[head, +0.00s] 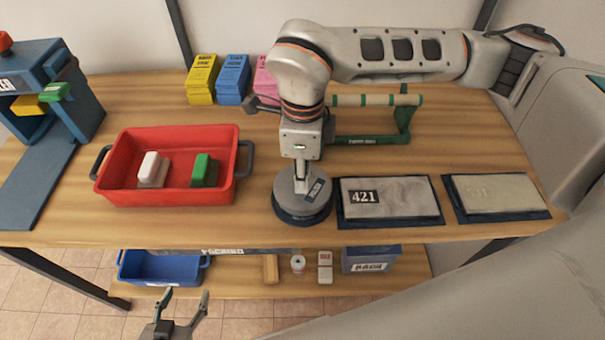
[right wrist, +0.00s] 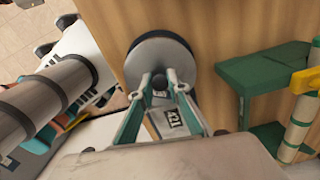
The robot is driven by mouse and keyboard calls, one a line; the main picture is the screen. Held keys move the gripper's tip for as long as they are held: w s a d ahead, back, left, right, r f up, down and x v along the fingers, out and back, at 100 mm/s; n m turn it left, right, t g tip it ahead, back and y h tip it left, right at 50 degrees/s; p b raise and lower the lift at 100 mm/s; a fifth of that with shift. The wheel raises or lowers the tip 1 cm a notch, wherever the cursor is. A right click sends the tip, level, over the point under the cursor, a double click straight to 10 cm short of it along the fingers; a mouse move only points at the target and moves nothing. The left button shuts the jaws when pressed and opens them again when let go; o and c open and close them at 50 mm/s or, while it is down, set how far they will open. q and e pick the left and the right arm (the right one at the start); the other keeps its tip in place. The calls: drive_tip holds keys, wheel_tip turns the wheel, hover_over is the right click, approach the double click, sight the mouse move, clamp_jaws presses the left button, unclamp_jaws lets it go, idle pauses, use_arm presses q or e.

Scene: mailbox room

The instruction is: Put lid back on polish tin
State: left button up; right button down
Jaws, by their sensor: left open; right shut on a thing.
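The grey round lid (head: 291,202) sits over the dark blue polish tin (head: 303,220) near the front edge of the bench, left of the 421 plate. Whether the lid is fully seated or slightly above the rim, I cannot tell. My right gripper (head: 301,190) points down and is shut on the lid's knob. In the right wrist view, the lid (right wrist: 158,58) shows as a grey disc with a dark rim behind it, and my right gripper's fingers (right wrist: 160,85) close at its middle. My left gripper (head: 186,297) is open and empty, low in front of the bench.
The 421 plate (head: 407,199) lies in a dark tray beside the tin, with a second plate (head: 495,193) farther right. A red bin (head: 115,190) holds white and green brushes. A green rack (head: 402,124) stands behind. A lower shelf (head: 235,290) carries a blue bin (head: 160,273) and small items.

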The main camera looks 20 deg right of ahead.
idle(1.0)
drive_tip(key=shift+f+b, duration=0.15)
drive_tip(key=shift+b, duration=0.3)
idle(1.0)
drive_tip(key=c, duration=1.8)
unclamp_jaws()
drive_tip(key=shift+c, duration=0.2)
drive_tip(key=o, duration=0.5)
